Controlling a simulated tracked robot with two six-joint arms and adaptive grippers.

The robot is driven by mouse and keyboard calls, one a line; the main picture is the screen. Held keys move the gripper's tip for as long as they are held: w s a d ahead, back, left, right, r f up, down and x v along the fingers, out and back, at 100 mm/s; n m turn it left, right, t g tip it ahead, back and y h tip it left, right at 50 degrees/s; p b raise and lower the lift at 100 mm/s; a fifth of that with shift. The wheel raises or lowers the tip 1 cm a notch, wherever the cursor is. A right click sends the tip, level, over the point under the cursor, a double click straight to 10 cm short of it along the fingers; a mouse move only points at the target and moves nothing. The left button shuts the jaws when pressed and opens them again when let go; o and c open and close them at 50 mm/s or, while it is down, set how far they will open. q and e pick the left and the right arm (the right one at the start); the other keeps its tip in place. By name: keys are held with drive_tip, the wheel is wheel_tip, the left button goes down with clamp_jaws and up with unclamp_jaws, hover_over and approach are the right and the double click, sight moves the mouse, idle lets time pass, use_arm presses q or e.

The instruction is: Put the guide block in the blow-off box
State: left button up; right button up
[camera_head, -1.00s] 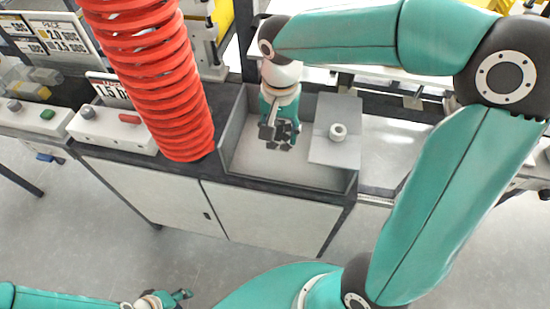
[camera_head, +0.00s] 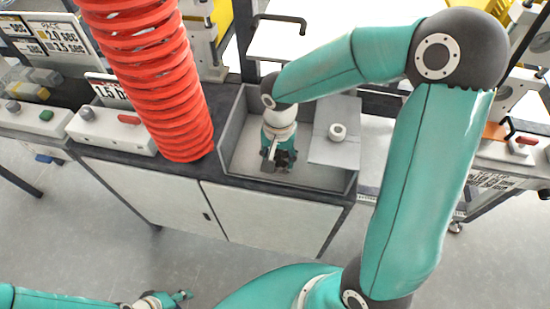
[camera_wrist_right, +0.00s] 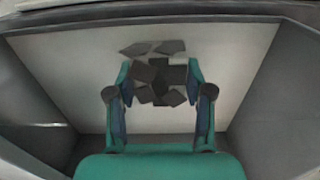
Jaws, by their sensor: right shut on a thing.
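The blow-off box (camera_head: 234,145) is a grey open-topped box on the dark counter, with a flat panel and a pale round knob over its right side. My right gripper (camera_head: 279,160) points down inside its left part. In the right wrist view this gripper (camera_wrist_right: 160,85) is shut on a dark, angular thing between its fingers, which I take for the guide block (camera_wrist_right: 158,78). Its outline is broken into several dark patches, and its contact with the pale box floor is unclear. My left gripper (camera_head: 180,297) is at the bottom edge, away from the box; its opening is unclear.
A thick red coiled hose (camera_head: 160,90) hangs close to the box's left side. The panel (camera_head: 335,145) covers the box's right part. White control boxes (camera_head: 112,128) stand on the counter at left. The floor in front of the cabinet is clear.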

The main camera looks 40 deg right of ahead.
drive_tip(key=shift+f, duration=0.15)
drive_tip(key=o, duration=1.2)
wheel_tip(320, 180, up, 12)
drive_tip(key=shift+r, duration=0.15)
